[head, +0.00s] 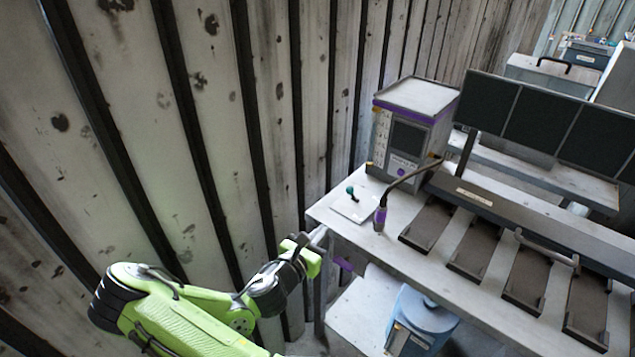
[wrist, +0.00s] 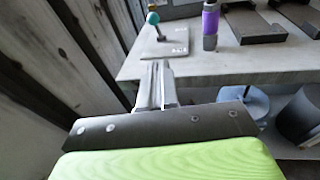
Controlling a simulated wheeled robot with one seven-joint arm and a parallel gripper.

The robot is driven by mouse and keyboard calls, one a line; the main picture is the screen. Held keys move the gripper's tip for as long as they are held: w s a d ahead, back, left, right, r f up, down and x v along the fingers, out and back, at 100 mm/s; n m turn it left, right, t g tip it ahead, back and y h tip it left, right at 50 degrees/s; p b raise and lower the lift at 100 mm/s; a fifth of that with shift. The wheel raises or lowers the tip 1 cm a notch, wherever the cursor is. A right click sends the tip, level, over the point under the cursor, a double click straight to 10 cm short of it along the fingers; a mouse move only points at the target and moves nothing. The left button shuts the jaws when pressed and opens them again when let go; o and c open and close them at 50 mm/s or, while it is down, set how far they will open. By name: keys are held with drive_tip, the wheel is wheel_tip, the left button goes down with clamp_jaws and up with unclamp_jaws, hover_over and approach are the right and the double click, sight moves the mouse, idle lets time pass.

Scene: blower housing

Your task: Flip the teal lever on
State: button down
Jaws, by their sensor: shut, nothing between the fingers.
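The teal lever (head: 350,190) has a round teal knob on a short stick and stands on a pale square plate (head: 354,208) near the table's left corner. In the wrist view the teal knob (wrist: 153,18) is at the top, its stick tilted over the plate (wrist: 165,42). My gripper (head: 318,236) is at the table's left edge, short of the plate and apart from the lever. In the wrist view my gripper (wrist: 155,66) has its fingers together with nothing between them, pointing toward the plate.
A purple-and-grey handle (head: 380,216) on a cable stands right of the plate. Behind is a grey box (head: 408,125) with a dark screen. Several dark trays (head: 428,225) lie to the right. A blue canister (head: 420,318) is below the table (head: 420,270). A ribbed wall (head: 240,130) rises at left.

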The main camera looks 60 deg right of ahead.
drive_tip(key=w, duration=0.1)
drive_tip(key=b, duration=0.3)
approach(348, 193)
drive_tip(key=shift+n, duration=0.3)
drive_tip(key=d, duration=0.3)
drive_tip(key=d+f, duration=0.1)
drive_tip(key=d, duration=0.2)
drive_tip(key=shift+d+f, duration=0.15)
drive_tip(key=shift+d, duration=0.1)
drive_tip(key=shift+r+p, duration=0.3)
drive_tip(key=shift+p, duration=0.45)
drive_tip(key=shift+d+p, duration=0.15)
drive_tip(key=shift+p, duration=0.35)
drive_tip(key=shift+t, duration=0.3)
